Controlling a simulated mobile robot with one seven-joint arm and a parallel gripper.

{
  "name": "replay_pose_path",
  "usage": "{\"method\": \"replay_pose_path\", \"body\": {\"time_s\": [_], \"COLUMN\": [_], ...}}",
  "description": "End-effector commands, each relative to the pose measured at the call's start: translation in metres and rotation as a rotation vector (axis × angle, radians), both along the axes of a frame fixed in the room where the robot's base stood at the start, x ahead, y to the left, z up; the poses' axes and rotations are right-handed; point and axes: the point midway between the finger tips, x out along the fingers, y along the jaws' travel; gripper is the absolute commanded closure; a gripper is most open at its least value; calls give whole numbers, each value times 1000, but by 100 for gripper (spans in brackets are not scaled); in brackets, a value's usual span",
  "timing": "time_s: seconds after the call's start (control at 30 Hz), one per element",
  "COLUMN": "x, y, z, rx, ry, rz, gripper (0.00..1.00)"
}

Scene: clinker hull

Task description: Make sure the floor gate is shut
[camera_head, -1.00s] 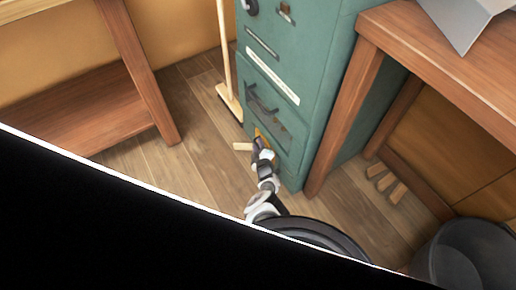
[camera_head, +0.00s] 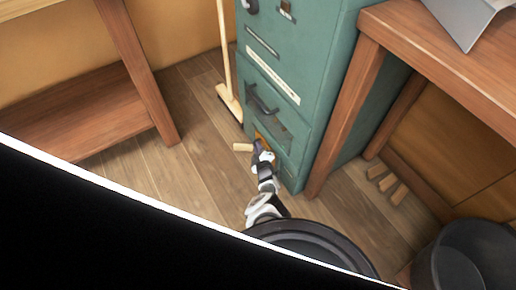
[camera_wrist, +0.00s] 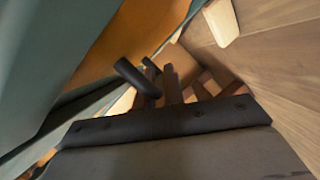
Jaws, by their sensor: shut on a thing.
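The teal cabinet (camera_head: 322,60) stands between the two wooden benches. I take the floor gate to be its low part by the floor, where a small orange patch (camera_head: 261,138) shows beside my gripper (camera_head: 264,150). The wrist view shows teal panels with an orange surface (camera_wrist: 150,32) between them. There a dark bar (camera_wrist: 137,77) lies against the fingers of my gripper (camera_wrist: 161,82), which are shut on it. My gripper hides much of the gate in the head view, and I cannot tell how far it stands open.
A pale wood block (camera_head: 243,147) lies on the floor left of my gripper. A broom (camera_head: 228,60) leans left of the cabinet. A dark bin (camera_head: 474,258) stands at lower right. Several wood pieces (camera_head: 387,184) lie under the right bench (camera_head: 455,70). Floor left is clear.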

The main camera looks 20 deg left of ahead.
Motion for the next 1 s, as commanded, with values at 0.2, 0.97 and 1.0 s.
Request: {"method": "replay_pose_path", "body": {"time_s": [0.2,0.97,1.0], "x": [0,0,0], "y": [-1,0,0], "z": [-32,-32,-32], "rx": [2,1,1], "ry": [1,1,1], "rz": [-2,0,0], "gripper": [100,67,67]}}
